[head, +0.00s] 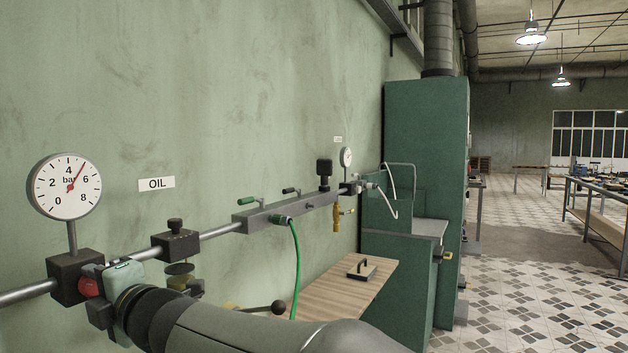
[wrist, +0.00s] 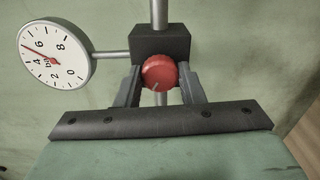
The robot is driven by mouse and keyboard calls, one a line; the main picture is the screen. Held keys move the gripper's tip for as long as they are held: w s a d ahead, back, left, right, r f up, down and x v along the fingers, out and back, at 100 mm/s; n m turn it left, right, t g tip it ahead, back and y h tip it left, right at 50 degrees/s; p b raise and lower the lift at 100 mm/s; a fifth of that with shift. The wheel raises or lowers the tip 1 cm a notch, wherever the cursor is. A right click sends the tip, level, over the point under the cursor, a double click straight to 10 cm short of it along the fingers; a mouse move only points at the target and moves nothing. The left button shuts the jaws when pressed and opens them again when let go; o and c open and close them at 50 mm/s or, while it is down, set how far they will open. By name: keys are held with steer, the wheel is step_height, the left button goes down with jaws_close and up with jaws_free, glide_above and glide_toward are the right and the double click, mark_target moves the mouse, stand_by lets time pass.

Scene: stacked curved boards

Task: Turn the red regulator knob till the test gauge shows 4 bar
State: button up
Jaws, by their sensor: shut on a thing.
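The red regulator knob (wrist: 159,72) sits on a dark block on the pipe, its small pale mark toward the bottom in the wrist view. In the head view it is partly hidden (head: 88,287). My gripper (wrist: 158,84) is shut on the knob, one finger on each side; it also shows in the head view (head: 97,290). The large white gauge (head: 65,187) stands on a stem above this block. Its red needle points between 4 and 6, about 5 bar. The wrist view shows this gauge too (wrist: 54,54), turned on its side.
Along the wall pipe stand a dark valve block (head: 175,243) under an OIL sign (head: 157,184), a grey manifold (head: 285,212) with a green hose (head: 296,265), and a smaller gauge (head: 346,157). A wooden bench (head: 340,287) and green cabinet (head: 425,150) stand beyond.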

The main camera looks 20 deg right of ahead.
steer(key=shift+f+n+b, duration=0.1)
steer(key=shift+n+b, duration=1.05)
steer(key=shift+n, duration=0.05)
steer(key=shift+n+b, duration=0.95)
steer(key=shift+n, duration=0.35)
steer(key=shift+n+b, duration=0.4)
steer(key=shift+n, duration=0.6)
steer(key=shift+n+b, duration=1.1)
steer(key=shift+n, duration=0.5)
steer(key=shift+n, duration=0.3)
steer(key=shift+n+b, duration=0.8)
steer(key=shift+n, duration=0.4)
